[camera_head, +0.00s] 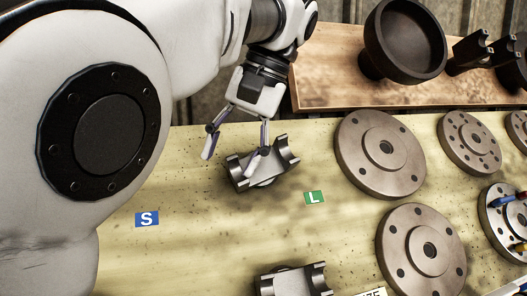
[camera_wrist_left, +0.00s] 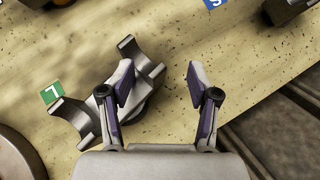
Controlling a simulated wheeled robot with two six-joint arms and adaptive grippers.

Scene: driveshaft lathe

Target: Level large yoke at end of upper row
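A grey metal yoke (camera_head: 262,172) lies on the table beside the green L label (camera_head: 314,197), set at a slant to it, its two curved ends facing up. It also shows in the left wrist view (camera_wrist_left: 140,55), left of the gap between my fingers. My left gripper (camera_head: 234,154) is open above the yoke. In the left wrist view (camera_wrist_left: 160,82) one finger overlaps the yoke and the other is over bare table; I cannot tell whether the finger touches. A second yoke (camera_head: 292,282) lies at the lower edge of the head view. My right gripper is not in view.
Round flanges (camera_head: 380,154) (camera_head: 421,250) lie right of the yoke. A blue S label (camera_head: 147,219) lies to the left. A wooden board (camera_head: 330,70) behind carries a black cup-shaped part (camera_head: 404,40). Bare table lies between the labels.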

